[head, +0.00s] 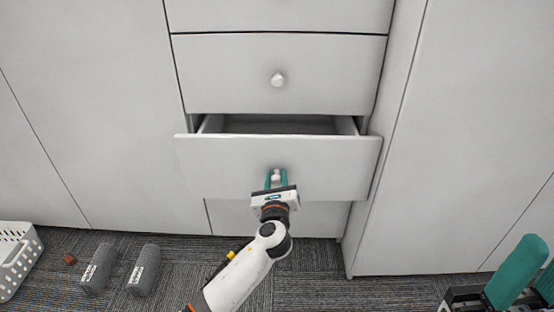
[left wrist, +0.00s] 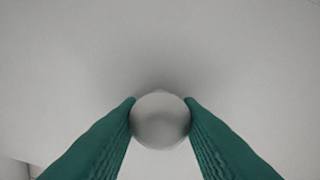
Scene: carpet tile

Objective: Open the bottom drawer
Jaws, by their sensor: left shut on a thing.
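The bottom drawer (head: 225,165) of the white cabinet stands partly pulled out, and its dark inside (head: 280,126) shows behind the front panel. My left gripper (head: 276,178) is at the middle of this front. Its green fingers are shut on the drawer's round white knob (head: 276,174). In the left wrist view the knob (left wrist: 160,120) sits between the two green fingertips, with the drawer front (left wrist: 160,50) behind it. My right gripper (head: 515,275) is at the lower right corner, away from the drawer; its green fingers show only in part.
A closed drawer with a knob (head: 277,79) is above. White panels stand on both sides. On the dark carpet at the lower left are a white basket (head: 17,258), a small reddish block (head: 69,260) and two grey cylinders, one left (head: 98,269) and one right (head: 144,270).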

